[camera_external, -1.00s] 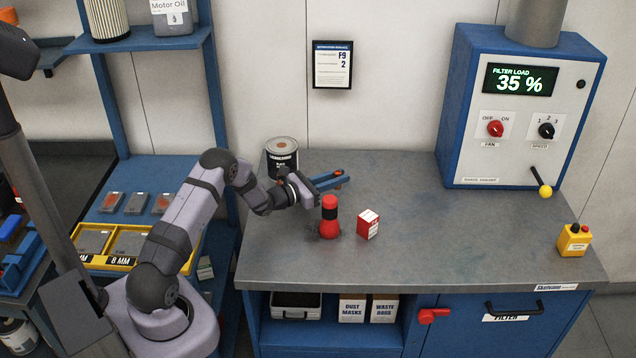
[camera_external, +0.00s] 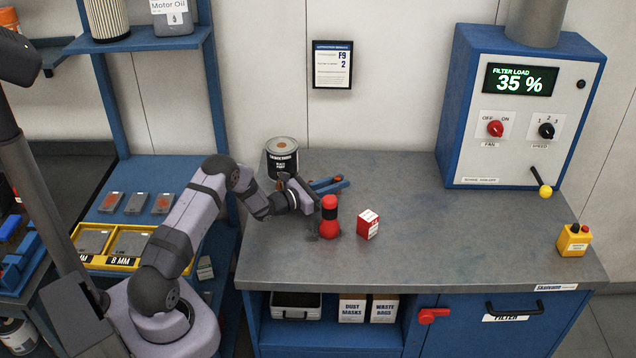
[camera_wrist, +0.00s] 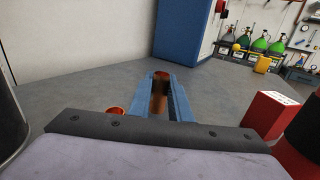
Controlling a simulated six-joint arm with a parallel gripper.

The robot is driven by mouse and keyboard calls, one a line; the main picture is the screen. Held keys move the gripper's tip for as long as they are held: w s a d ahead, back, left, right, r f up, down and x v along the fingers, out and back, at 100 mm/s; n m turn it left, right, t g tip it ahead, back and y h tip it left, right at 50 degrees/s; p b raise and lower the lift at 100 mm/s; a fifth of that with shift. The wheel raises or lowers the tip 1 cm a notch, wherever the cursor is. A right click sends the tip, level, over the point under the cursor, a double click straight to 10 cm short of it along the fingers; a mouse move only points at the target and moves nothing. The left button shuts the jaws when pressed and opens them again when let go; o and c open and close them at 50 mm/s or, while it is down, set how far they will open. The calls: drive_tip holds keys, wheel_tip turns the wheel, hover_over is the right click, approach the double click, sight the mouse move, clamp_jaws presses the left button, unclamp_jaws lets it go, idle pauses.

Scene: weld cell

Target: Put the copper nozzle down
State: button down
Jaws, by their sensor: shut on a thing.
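My gripper (camera_external: 335,184) has blue fingers and reaches low over the workbench, between the dark paint can and the red bottle. In the wrist view my gripper (camera_wrist: 161,78) is shut on the copper nozzle (camera_wrist: 160,98), a brownish tube lying lengthwise between the fingers. Only a bit of orange shows at the fingers in the external view. A small copper-coloured round thing (camera_wrist: 117,112) shows just left of the fingers, partly hidden. I cannot tell whether the nozzle touches the bench.
The paint can (camera_external: 282,158) stands behind and left of my gripper. The red bottle (camera_external: 329,217) and the red-and-white box (camera_external: 368,225) stand close in front and to the right. The grey workbench (camera_external: 460,240) is clear farther right, before the blue filter unit (camera_external: 522,110).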

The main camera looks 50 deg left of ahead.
drive_tip(key=shift+f, duration=0.1)
drive_tip(key=c, duration=1.6)
unclamp_jaws()
drive_tip(key=shift+c, duration=0.2)
drive_tip(key=shift+r+p, duration=0.9)
drive_tip(key=shift+p, duration=0.2)
drive_tip(key=b+v, duration=0.1)
drive_tip(key=v, duration=0.2)
drive_tip(key=b+v, duration=0.1)
drive_tip(key=v, duration=0.3)
drive_tip(key=b+v, duration=0.1)
drive_tip(key=v, duration=0.2)
drive_tip(key=shift+s+a+f+b, duration=0.15)
drive_tip(key=shift+s+f+b, duration=0.05)
drive_tip(key=shift+f+b, duration=0.2)
drive_tip(key=shift+v, duration=0.8)
drive_tip(key=shift+r, duration=0.15)
